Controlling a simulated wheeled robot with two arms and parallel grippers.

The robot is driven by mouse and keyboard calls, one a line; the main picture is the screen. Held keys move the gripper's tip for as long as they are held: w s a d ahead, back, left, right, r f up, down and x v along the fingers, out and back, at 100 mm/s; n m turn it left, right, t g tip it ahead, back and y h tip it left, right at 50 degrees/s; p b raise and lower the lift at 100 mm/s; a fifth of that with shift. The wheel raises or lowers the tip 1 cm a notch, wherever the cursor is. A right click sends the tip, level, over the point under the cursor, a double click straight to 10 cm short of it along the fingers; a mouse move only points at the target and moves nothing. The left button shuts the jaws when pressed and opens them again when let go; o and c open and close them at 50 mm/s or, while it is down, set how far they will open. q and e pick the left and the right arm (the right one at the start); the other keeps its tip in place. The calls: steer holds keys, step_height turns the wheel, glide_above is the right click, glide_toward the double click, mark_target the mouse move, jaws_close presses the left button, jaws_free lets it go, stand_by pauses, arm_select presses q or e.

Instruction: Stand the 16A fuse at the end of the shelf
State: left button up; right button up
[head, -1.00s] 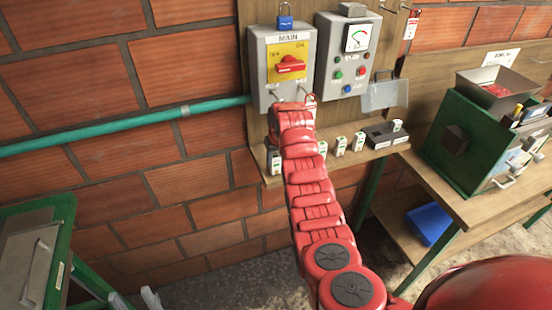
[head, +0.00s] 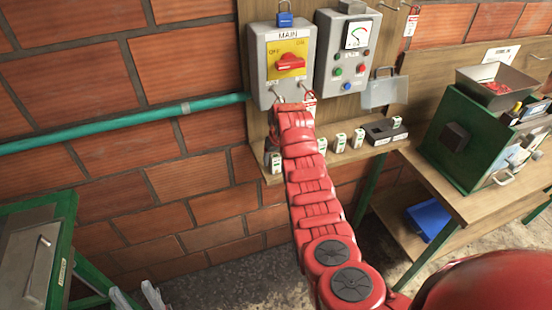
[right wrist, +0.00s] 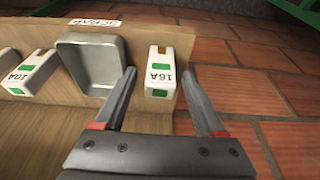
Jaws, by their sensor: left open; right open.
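The 16A fuse (right wrist: 159,72), a white block with a green square, is at the end of the shelf (right wrist: 60,135) in the right wrist view. It appears to stand upright. My right gripper (right wrist: 160,76) is open, with one finger on either side of the fuse; I see no clear contact. In the head view, the fuse (head: 276,162) shows at the shelf's left end, and my red right arm hides most of that gripper. My left gripper (head: 138,297) is open and empty at the bottom left, away from the shelf.
A grey metal tray (right wrist: 92,62) by a SCRAP label (right wrist: 95,22) sits beside the fuse, with a 10A fuse (right wrist: 32,73) beyond. Other fuses (head: 340,143) and a dark block (head: 384,131) line the shelf. The MAIN switch box (head: 281,65) hangs above.

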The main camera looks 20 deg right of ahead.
steer(key=shift+r+b, duration=0.4)
steer(key=shift+r, duration=0.25)
steer(key=b+v, duration=0.2)
steer(key=v, duration=0.2)
steer(key=shift+s+d+r, duration=0.1)
steer(key=shift+s+r, duration=0.1)
steer(key=shift+r, duration=0.1)
steer(key=p, duration=0.1)
glide_toward(277, 157)
steer(key=shift+s+r, duration=0.2)
steer(key=shift+r, duration=0.5)
